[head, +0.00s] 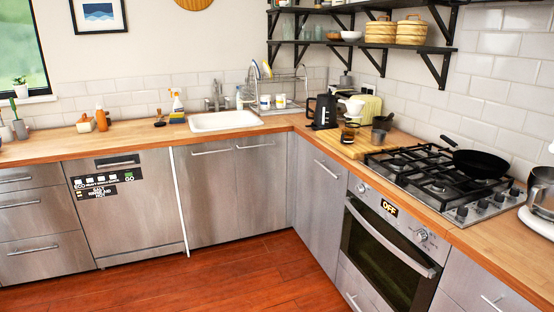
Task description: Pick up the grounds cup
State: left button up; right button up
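Several small vessels stand on the right counter, left of the stove. A small grey metal cup (378,137) stands on the right edge of the wooden board, beside the stove's back left corner. A darker metal pot (382,122) is just behind it. A small glass with dark contents (348,135) stands on the board to the left. Which one is the grounds cup I cannot tell for certain; the grey metal cup looks most like it. Neither of my grippers is in view.
The wooden board (340,147) lies near the counter's front edge. Behind it are a black kettle (325,111), a white dripper (354,107) and a yellow-green toaster (369,107). The gas stove (430,179) carries a black pan (480,163). The wooden floor (230,270) is clear.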

aim_at(348, 134)
jog(key=i, duration=1.45)
jog(key=i+j+z, duration=0.1)
jog(key=i+z, duration=0.2)
jog(key=i, duration=0.2)
jog(key=i+j+z, duration=0.2)
jog(key=i+z, duration=0.15)
jog(key=i, duration=0.2)
jog(key=i+j+z, duration=0.25)
jog(key=z, duration=0.2)
jog(key=i+j+z, duration=0.6)
jog(key=j+z, duration=0.25)
jog(key=i+j+z, duration=0.2)
jog(key=j, duration=0.15)
